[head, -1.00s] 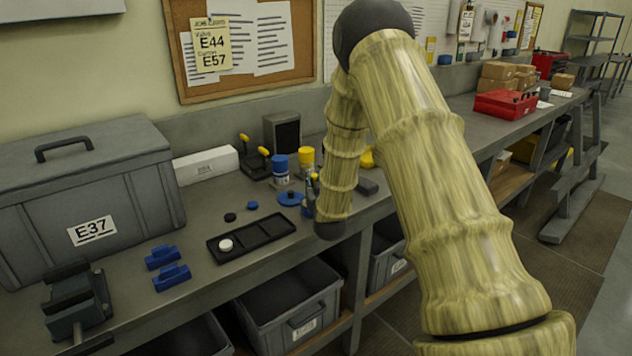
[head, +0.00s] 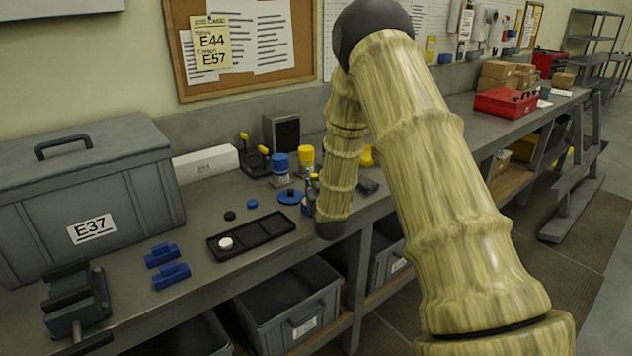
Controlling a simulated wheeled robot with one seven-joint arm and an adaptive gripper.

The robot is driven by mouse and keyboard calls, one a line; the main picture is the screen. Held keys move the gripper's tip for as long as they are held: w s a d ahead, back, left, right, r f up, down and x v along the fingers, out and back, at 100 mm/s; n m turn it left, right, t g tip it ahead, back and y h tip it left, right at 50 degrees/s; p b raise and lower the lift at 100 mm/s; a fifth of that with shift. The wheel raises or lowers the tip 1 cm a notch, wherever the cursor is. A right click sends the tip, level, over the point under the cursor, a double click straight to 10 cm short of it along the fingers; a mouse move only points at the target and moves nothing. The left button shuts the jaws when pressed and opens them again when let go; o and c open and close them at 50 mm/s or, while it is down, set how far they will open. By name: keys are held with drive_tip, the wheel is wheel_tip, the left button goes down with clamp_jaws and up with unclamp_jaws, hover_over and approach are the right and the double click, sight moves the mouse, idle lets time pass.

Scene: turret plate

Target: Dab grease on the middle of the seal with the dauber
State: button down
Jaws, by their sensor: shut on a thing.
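My gripper (head: 310,196) is low over the bench, mostly hidden behind my own wrist. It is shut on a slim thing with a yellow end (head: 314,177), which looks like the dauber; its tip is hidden. A blue disc with a raised middle (head: 290,196) lies just left of my gripper. A small black round piece (head: 230,216) and a small blue one (head: 252,204) lie on the bench further left. A white round piece (head: 226,243) sits in the left part of the black tray (head: 262,240). I cannot tell which piece is the seal.
A blue-capped jar (head: 280,171) and a yellow-capped one (head: 306,158) stand behind my gripper. A dark rack (head: 255,163) with yellow-topped tools is further back. Blue blocks (head: 171,276), a vise (head: 77,305) and a grey case (head: 85,195) are left. Bins (head: 290,305) sit below the front edge.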

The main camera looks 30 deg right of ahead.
drive_tip(key=shift+r+p, duration=1.65)
drive_tip(key=shift+r, duration=1.85)
